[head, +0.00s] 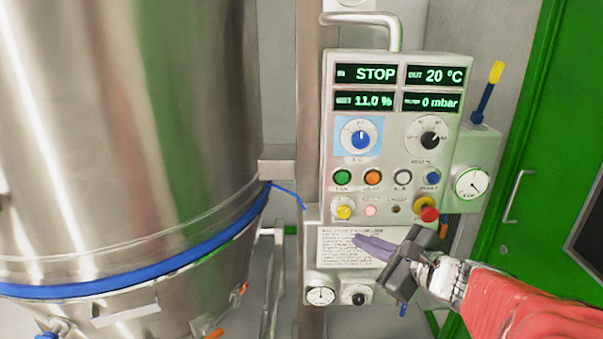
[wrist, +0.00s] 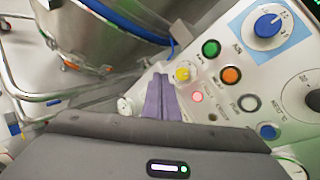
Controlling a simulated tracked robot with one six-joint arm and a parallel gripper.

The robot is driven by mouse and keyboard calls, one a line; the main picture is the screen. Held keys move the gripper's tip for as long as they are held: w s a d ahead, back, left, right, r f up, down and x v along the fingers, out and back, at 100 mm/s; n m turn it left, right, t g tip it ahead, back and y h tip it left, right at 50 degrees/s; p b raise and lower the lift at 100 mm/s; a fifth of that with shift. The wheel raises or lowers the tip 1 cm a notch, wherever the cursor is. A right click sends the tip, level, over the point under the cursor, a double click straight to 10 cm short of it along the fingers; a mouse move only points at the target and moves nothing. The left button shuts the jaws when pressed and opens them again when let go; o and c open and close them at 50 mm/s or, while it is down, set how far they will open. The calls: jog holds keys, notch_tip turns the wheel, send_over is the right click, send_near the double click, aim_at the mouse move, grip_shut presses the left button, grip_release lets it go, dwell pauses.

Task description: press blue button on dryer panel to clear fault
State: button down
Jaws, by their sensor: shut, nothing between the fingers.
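The dryer panel (head: 393,115) is a light grey box with displays reading STOP, 20 °C, 11.0 % and 0 mbar. The blue button (head: 433,177) is at the right end of its row of round buttons; it also shows in the wrist view (wrist: 267,131), at lower right. My gripper (head: 356,239) is shut and empty, its purple fingers in front of the printed label below the controls. It is lower and to the left of the blue button, apart from it. In the wrist view the closed fingers (wrist: 160,80) point up, left of the button rows.
Green (head: 342,177), orange (head: 372,177) and white (head: 402,177) buttons share the row. Below are a yellow knob (head: 344,212), a lit pinkish-red lamp (head: 370,211) and a red emergency stop (head: 428,213). A blue dial (head: 361,140) sits above. A steel vessel (head: 120,130) fills the left.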

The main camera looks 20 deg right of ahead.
jog(key=s+d+r+m+t+h, duration=0.1)
jog(key=d+m+h, duration=0.3)
jog(key=d, duration=0.6)
jog(key=s+d+r+m+t+h, duration=0.2)
jog(key=s+d+r+m+h, duration=0.1)
jog(key=d+m, duration=0.6)
jog(key=shift+s+d+r+h, duration=0.4)
jog(key=shift+d+r+h, duration=0.15)
jog(key=shift+d+h, duration=0.25)
jog(key=shift+w, duration=0.1)
send_near(433, 179)
jog(key=x, duration=0.6)
jog(key=shift+f, duration=0.15)
jog(key=shift+w+d, duration=0.15)
jog(key=shift+w, duration=0.1)
